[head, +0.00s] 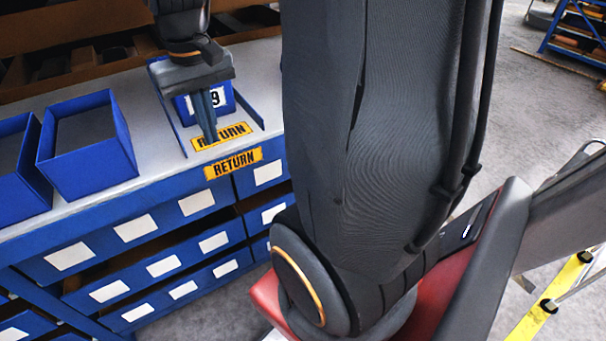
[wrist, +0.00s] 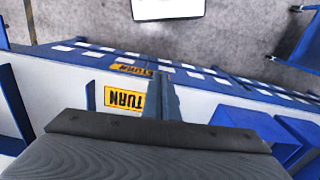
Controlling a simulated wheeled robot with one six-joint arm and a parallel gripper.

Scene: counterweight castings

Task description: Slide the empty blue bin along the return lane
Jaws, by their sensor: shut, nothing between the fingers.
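The blue bin (head: 226,97) with a white label reading 9 at its visible end stands in the return lane, between two blue side rails (head: 250,106). My gripper (head: 211,138) points down in front of the bin's labelled face, with its two fingers together and nothing between them. I cannot tell whether the fingers touch the bin. My gripper's body covers the bin's top, so its inside is hidden. In the wrist view my fingers (wrist: 161,82) reach over the lane by the yellow RETURN marking (wrist: 123,99); the bin is not visible there.
A yellow RETURN plate (head: 233,163) is on the bench's front edge. Two open blue bins (head: 88,165) (head: 20,165) stand left of the lane on the pale bench top (head: 160,172). Labelled blue drawers (head: 165,265) are below. My arm hides much of the right side.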

